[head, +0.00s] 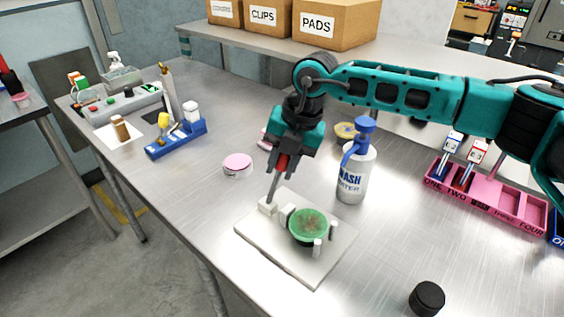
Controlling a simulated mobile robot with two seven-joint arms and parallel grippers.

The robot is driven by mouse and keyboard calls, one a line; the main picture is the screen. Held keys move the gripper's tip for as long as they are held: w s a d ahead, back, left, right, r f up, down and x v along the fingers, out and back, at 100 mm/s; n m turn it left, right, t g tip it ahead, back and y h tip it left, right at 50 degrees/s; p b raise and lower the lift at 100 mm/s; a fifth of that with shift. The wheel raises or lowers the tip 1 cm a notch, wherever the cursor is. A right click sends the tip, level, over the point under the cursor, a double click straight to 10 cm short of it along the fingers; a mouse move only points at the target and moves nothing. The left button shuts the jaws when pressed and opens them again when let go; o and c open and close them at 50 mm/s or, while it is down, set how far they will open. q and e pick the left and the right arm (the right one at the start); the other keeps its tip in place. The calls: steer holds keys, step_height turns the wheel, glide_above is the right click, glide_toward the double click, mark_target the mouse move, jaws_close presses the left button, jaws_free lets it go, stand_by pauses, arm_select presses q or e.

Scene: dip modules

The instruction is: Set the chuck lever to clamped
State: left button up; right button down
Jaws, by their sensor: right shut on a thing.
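The chuck is a pale plate (318,272) on the steel table, with a green round piece (308,226) and several white posts on it. My left gripper is out of view.
A wash bottle (352,178) stands close behind and right of the chuck. A pink-lidded dish (237,164) lies to the left, and a black cap (426,298) lies front right. A pink rack (490,199) is at right, a blue rack (178,143) at left.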

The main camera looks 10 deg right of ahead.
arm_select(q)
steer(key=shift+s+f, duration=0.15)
